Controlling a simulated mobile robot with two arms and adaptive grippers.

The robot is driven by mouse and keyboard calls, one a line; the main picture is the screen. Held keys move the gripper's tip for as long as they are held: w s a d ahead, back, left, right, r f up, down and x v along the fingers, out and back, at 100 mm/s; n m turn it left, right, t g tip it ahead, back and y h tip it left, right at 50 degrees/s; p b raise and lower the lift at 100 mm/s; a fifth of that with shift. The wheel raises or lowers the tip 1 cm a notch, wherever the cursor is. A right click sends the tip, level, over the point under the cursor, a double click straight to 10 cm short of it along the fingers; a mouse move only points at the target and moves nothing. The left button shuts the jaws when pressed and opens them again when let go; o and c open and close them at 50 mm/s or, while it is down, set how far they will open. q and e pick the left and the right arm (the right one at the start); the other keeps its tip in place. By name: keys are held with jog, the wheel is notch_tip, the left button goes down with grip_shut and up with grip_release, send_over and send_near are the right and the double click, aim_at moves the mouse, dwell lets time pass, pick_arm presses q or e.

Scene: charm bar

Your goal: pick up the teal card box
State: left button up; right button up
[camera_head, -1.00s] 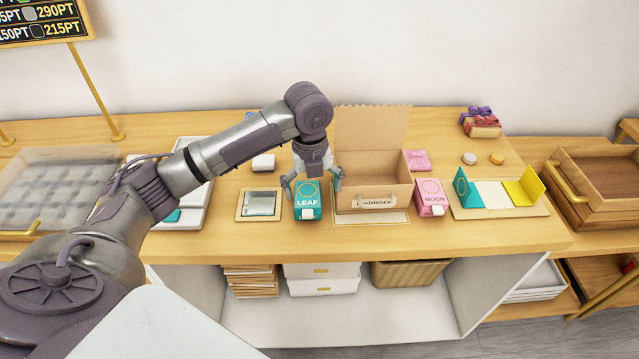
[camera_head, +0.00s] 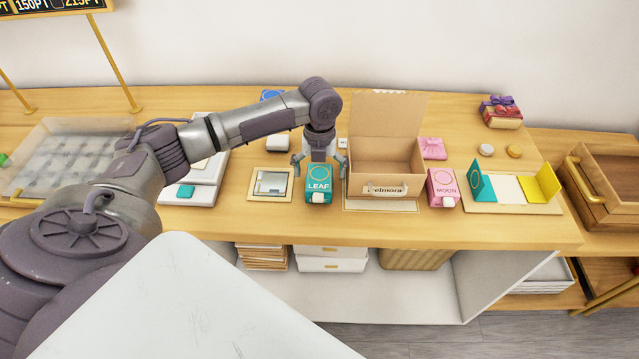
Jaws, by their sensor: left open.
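The teal card box (camera_head: 319,186), labelled LEAF, stands on the wooden counter, left of the open cardboard box (camera_head: 386,165). My left gripper (camera_head: 319,168) is open and pointed down just above and behind it, with one finger to each side of the box's upper part. I cannot tell whether the fingers touch it. My right gripper is not in view.
A small framed tray (camera_head: 271,184) lies close on the left. A pink MOON box (camera_head: 442,188) stands right of the cardboard box. A teal and yellow stand (camera_head: 510,188) is farther right. The counter's front strip (camera_head: 300,228) is clear.

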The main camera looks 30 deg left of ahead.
aim_at(319, 177)
pick_arm(q)
notch_tip(319, 177, down, 3)
jog(key=shift+f, duration=0.15)
jog(key=shift+c, duration=0.3)
jog(key=c, duration=1.2)
